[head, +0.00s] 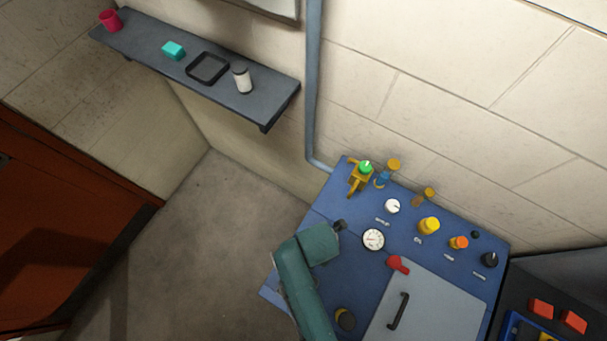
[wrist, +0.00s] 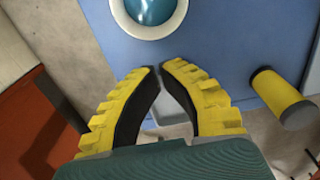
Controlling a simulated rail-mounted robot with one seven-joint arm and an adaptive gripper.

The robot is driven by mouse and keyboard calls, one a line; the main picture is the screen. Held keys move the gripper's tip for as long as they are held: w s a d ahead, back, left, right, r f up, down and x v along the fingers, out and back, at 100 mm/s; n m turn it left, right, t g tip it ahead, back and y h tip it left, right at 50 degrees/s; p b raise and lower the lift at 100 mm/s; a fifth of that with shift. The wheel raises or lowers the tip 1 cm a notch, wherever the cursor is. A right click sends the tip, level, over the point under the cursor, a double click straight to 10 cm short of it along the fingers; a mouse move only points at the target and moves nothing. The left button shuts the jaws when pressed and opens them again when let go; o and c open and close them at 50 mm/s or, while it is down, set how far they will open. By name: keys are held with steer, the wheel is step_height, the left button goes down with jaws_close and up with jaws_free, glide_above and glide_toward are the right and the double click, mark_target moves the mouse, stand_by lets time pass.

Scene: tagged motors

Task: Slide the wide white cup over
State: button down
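I cannot make out a wide white cup for certain. In the wrist view, a round white-rimmed thing (wrist: 125,20) with a blue-grey inside is cut off by the top edge, just beyond my fingertips. I cannot tell whether it is a cup or a dial. In the head view, a small white container with a dark top (head: 242,80) stands on the wall shelf. My gripper (wrist: 159,68) has yellow, black-padded fingers, their tips together with nothing seen between them. In the head view my teal arm hides most of it, over the blue panel's left side.
The blue panel (head: 340,270) carries a gauge (head: 373,239), a white knob (head: 392,206), a red handle (head: 398,264), and several yellow and orange fittings. The shelf (head: 140,45) also holds a pink cup (head: 110,19), a teal block (head: 173,50) and a black square frame (head: 194,77).

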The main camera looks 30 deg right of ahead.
step_height(320, 180, down, 9)
steer(key=shift+w+r, duration=0.1)
stand_by(0.4)
